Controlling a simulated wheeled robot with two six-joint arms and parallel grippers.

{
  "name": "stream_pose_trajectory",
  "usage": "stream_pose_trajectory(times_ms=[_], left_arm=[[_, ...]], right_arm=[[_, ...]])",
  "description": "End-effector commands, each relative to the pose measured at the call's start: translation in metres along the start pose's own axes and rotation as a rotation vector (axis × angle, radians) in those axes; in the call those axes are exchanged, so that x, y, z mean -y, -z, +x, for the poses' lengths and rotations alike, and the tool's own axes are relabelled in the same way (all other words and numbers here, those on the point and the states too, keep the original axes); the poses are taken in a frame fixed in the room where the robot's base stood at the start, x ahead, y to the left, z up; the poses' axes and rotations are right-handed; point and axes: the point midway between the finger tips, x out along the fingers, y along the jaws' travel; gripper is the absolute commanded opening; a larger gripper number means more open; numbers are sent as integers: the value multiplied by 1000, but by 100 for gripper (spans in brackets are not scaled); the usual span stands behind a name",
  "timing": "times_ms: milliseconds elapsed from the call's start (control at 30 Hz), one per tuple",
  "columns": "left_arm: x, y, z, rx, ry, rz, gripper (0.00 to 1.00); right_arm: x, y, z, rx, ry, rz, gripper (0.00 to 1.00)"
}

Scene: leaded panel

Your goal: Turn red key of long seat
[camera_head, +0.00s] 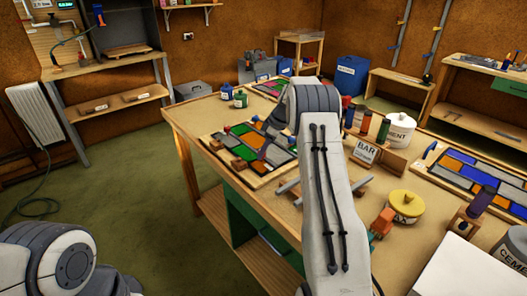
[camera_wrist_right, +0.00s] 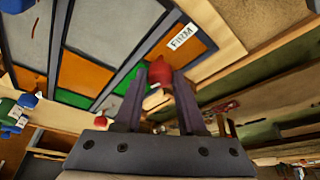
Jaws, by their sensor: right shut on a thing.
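My right gripper (camera_wrist_right: 157,88) shows in the wrist view with its two dark fingers closed around a red key (camera_wrist_right: 160,72) with a pale wooden part below it. The key is at the edge of the leaded panel (camera_wrist_right: 85,72), beside an orange pane. Grey, orange and green panes with dark strips show there. In the head view the panel (camera_head: 243,154) lies on its wooden board on the bench; my right arm hides its right side and the gripper. I cannot tell how far the key is turned. My left gripper is out of view.
The wooden bench (camera_head: 183,118) also holds small jars (camera_head: 240,98), a BAR sign (camera_head: 366,152), a white cement tub (camera_head: 400,129), a yellow-lidded tub (camera_head: 405,203) and a second panel (camera_head: 470,172) at right. A white label (camera_wrist_right: 184,37) lies on an orange pane.

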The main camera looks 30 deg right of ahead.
Motion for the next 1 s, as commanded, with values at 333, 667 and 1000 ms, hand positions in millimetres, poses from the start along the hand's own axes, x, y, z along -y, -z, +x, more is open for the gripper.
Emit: stream_pose_trajectory(times_ms=[333, 667, 1000], left_arm=[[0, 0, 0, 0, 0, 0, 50], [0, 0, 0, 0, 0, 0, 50], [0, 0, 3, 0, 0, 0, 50]], right_arm=[[-1, 0, 0, 1, 2, -8, 0], [0, 0, 0, 0, 2, -7, 69], [-1, 0, -17, -1, -2, -7, 69]])
